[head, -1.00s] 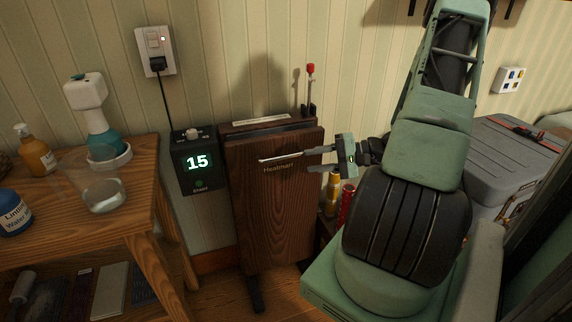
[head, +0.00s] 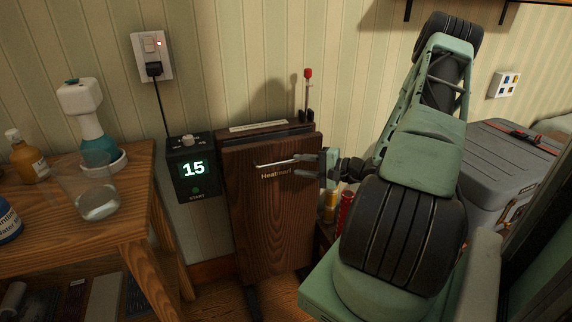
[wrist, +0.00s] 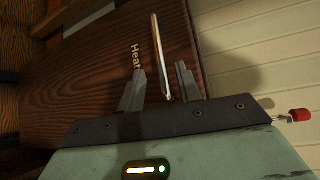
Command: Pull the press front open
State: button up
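The press is a tall dark wood-grain unit with a front panel (head: 272,215) lettered "Heatmart", upright against the wall. A thin metal bar handle (head: 274,163) runs across the upper front. My gripper (head: 301,165) is at the right end of this handle. In the wrist view my gripper (wrist: 160,85) has its two fingers apart, with the end of the handle (wrist: 159,50) between them. The fingers do not appear closed on the bar. The front panel also shows in the wrist view (wrist: 80,80). The panel looks closed or nearly so.
A control box (head: 193,168) reading 15 is beside the press on the left. A wooden table (head: 110,205) with bottles and a jug stands further left. A red-tipped lever (head: 308,90) rises behind the press. Small canisters (head: 345,210) and a grey case (head: 500,165) are to the right.

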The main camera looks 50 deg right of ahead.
aim_at(285, 163)
jog(key=x, duration=0.5)
jog(key=shift+w+a, duration=0.1)
jog(key=shift+w, duration=0.25)
